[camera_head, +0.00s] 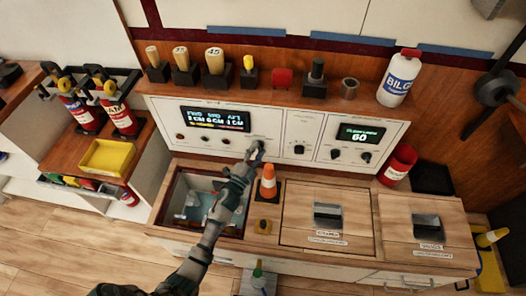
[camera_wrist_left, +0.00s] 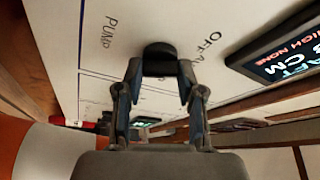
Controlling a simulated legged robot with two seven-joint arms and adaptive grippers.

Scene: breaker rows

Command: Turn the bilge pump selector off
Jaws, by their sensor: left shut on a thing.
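My left gripper (camera_head: 255,154) reaches up to the white panel (camera_head: 222,146), just right of the blue-lettered display (camera_head: 215,119). In the left wrist view, its two fingers (camera_wrist_left: 160,78) are shut on a round black knob (camera_wrist_left: 159,56), one on each side. The panel around this knob carries the lettering "PUMP" on the left and "OFF" on the right, with some of the lettering partly hidden. In the head view, my gripper largely covers the knob. Its pointer direction cannot be made out. My right gripper is not in view.
An orange cone (camera_head: 268,184) stands close to the right of my left forearm. An open sink-like bay (camera_head: 168,204) lies below the arm. More black knobs (camera_head: 299,149) sit to the right on the panel. A wooden shelf with several items runs above.

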